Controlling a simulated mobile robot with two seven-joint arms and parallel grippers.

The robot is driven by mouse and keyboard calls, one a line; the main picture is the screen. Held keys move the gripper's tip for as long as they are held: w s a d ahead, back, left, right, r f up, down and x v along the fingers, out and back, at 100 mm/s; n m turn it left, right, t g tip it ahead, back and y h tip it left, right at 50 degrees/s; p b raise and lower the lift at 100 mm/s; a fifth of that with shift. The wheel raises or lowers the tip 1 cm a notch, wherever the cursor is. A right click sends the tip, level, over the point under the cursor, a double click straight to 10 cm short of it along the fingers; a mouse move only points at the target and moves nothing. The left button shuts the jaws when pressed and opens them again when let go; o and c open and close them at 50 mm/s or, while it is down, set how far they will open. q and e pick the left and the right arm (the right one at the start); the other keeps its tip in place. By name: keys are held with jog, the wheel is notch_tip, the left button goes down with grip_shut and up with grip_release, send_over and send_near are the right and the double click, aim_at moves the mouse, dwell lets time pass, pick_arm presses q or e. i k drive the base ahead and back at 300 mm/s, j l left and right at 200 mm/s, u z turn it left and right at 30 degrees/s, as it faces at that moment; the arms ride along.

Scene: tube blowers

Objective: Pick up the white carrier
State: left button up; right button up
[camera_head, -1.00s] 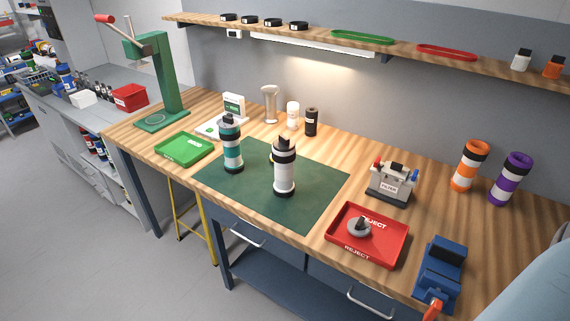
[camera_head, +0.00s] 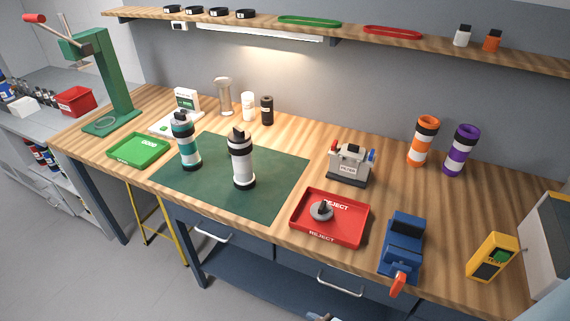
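The white carrier (camera_head: 241,163) is a white cylinder with black bands and a dark top. It stands upright on the green mat (camera_head: 275,190) on the workbench. A teal, white and black carrier (camera_head: 185,148) stands on the mat to its left. Neither of my grippers can be made out. Nothing touches the white carrier.
A green tray (camera_head: 139,161) lies left of the mat. Right of it are a red reject tray (camera_head: 301,236) with a grey part, a small grey machine (camera_head: 350,165), a blue vise (camera_head: 402,246) and a yellow device (camera_head: 490,257). Orange (camera_head: 423,154) and purple (camera_head: 460,162) carriers stand behind.

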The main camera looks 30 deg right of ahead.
aim_at(244, 178)
jog(key=i+j+z, duration=0.15)
jog(key=z, duration=0.25)
jog(key=i+j+z, duration=0.1)
jog(key=j+z, duration=0.15)
jog(key=z, duration=0.15)
jog(key=j+z, duration=0.35)
jog(key=i+j+z, duration=0.1)
jog(key=j+z, duration=0.15)
jog(key=j, duration=0.2)
jog(key=j+z, duration=0.3)
jog(key=j, duration=0.2)
jog(key=j+z, duration=0.2)
jog(key=j, duration=0.9)
